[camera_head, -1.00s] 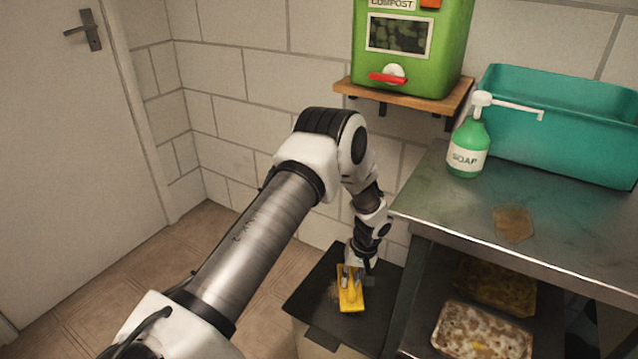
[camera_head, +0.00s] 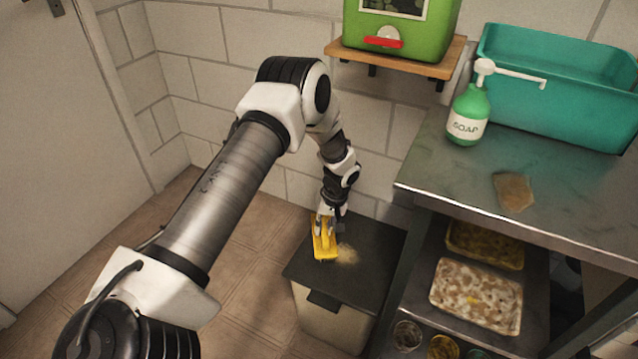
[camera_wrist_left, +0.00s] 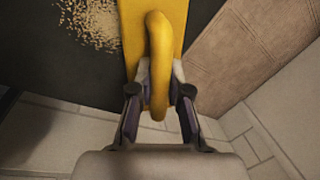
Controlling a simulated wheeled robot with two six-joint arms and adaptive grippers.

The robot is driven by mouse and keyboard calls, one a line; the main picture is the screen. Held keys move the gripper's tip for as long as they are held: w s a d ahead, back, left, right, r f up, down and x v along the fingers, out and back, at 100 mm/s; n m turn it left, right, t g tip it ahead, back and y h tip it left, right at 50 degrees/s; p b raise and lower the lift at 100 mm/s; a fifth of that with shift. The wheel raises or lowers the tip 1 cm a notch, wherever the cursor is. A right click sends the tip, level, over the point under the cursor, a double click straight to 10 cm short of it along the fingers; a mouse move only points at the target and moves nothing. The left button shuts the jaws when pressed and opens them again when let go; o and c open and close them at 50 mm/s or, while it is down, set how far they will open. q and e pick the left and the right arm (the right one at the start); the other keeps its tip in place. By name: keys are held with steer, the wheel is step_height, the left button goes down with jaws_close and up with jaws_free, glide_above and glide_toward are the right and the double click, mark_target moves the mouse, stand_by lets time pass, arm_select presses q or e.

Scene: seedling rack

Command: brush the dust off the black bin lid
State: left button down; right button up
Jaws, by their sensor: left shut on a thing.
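The black bin lid (camera_head: 375,243) lies flat on a pale bin (camera_head: 328,322) beside the metal bench. A patch of tan dust (camera_head: 346,255) is on the lid; it also shows at the upper left in the left wrist view (camera_wrist_left: 92,22). My left gripper (camera_head: 326,222) is shut on the handle of a yellow brush (camera_head: 324,246), also seen in the left wrist view (camera_wrist_left: 180,30). The brush is at the lid's left edge, just left of the dust. Its underside is hidden, so I cannot tell whether it touches the lid. My right gripper is out of view.
The metal bench (camera_head: 450,165) stands close on the lid's right, with a soap bottle (camera_head: 468,117), a sponge-like tan piece (camera_head: 514,191) and a teal tub (camera_head: 560,90). A green compost container (camera_head: 402,25) sits on a wall shelf (camera_head: 435,68) above. Open floor lies left.

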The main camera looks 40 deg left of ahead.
mark_target(324, 224)
arm_select(q)
steer(key=shift+d+r+p, duration=0.1)
steer(key=shift+r+p, duration=0.25)
steer(key=shift+r, duration=0.4)
steer(key=shift+r+p, duration=1.8)
steer(key=shift+r, duration=0.25)
